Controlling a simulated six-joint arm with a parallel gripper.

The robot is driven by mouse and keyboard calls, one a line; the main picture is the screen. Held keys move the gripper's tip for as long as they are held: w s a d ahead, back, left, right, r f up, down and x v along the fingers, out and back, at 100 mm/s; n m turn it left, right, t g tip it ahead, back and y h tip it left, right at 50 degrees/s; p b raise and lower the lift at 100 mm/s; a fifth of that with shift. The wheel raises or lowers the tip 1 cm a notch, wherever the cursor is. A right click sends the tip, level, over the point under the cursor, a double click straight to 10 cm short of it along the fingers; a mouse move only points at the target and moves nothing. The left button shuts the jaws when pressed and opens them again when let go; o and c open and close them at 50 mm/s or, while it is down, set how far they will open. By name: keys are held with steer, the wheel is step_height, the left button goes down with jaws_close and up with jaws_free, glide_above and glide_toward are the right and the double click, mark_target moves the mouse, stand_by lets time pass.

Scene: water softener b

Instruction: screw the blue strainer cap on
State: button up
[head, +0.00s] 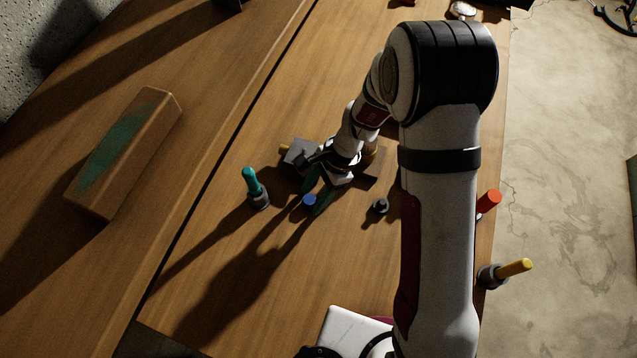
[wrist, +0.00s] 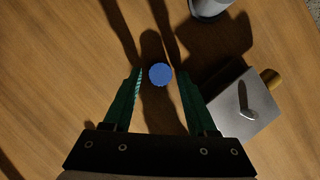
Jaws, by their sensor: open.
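The blue strainer cap (head: 309,200) is a small round piece that appears to lie on the wooden table. In the wrist view the blue cap (wrist: 160,74) shows its ridged round top between my fingertips, with a visible gap on each side. My gripper (head: 315,193) is open, with its green fingers pointing down around the cap. In the wrist view my gripper (wrist: 160,80) holds nothing. A grey block-like housing (wrist: 242,100) with a brass fitting (wrist: 271,79) sits to the right. The housing (head: 298,158) is partly hidden behind my gripper in the head view.
A teal-handled tool in a dark holder (head: 257,198) stands left of the cap. A small dark part (head: 380,206) lies to its right. Red (head: 489,200) and yellow (head: 515,268) handles stand near the right table edge. Table (head: 240,290) below the cap is clear.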

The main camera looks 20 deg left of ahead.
mark_target(314, 197)
jaws_close()
steer(key=shift+r, duration=2.2)
steer(key=w+a+r+m+t+y, duration=0.1)
steer(key=w+a+r+m+t, duration=0.1)
steer(key=w+a+r+m, duration=0.2)
steer(key=w+r+m, duration=0.2)
steer(key=w+r, duration=0.2)
steer(key=shift+w+a, duration=0.2)
steer(key=shift+w, duration=0.05)
